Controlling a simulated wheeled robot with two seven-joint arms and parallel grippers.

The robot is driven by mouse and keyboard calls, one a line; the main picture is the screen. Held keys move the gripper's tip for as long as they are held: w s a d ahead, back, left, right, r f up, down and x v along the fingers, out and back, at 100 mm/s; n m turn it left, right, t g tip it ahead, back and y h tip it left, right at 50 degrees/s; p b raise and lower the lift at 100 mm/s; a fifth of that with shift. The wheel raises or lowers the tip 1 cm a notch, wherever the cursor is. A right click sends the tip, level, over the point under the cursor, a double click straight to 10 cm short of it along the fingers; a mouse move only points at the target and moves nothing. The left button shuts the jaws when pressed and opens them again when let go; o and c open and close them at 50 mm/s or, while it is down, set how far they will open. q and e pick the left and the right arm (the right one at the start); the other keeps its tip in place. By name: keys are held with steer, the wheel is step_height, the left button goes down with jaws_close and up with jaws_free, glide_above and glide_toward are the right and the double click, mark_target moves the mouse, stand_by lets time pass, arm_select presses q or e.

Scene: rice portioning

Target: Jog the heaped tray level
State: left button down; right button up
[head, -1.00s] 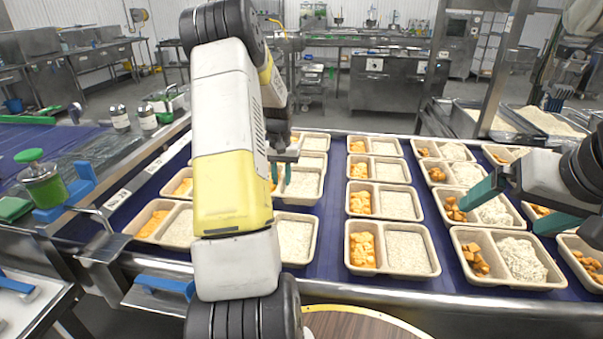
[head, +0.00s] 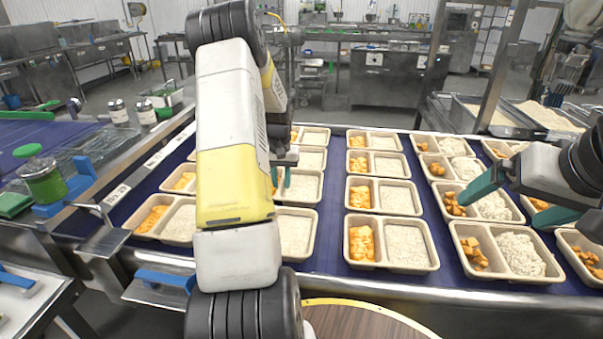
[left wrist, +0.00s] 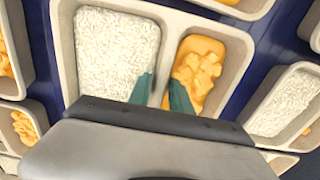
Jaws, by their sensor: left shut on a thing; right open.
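My left gripper (head: 281,178) is shut on the divider of a beige two-part tray (head: 321,188), partly hidden behind my arm. In the left wrist view my left gripper (left wrist: 160,94) has one finger on the rice side and one on the orange side of the held tray (left wrist: 63,50). The rice (left wrist: 115,52) there looks fairly level; the orange pieces (left wrist: 200,70) lie unevenly. My right gripper (head: 518,201) is open above the right-hand trays. Rice stands heaped in the front right tray (head: 497,274) and in several trays behind it.
Trays stand in close rows on the blue conveyor (head: 335,225), with narrow gaps between them. A metal rail (head: 400,288) runs along its front. A round brown tabletop (head: 365,322) is at the bottom. A green-lidded jar (head: 42,182) stands at left.

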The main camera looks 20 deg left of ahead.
arm_select(q)
steer(key=shift+f, duration=0.25)
steer(key=shift+f, duration=0.35)
steer(key=c, duration=1.1)
jaws_free()
steer(key=shift+r, duration=0.1)
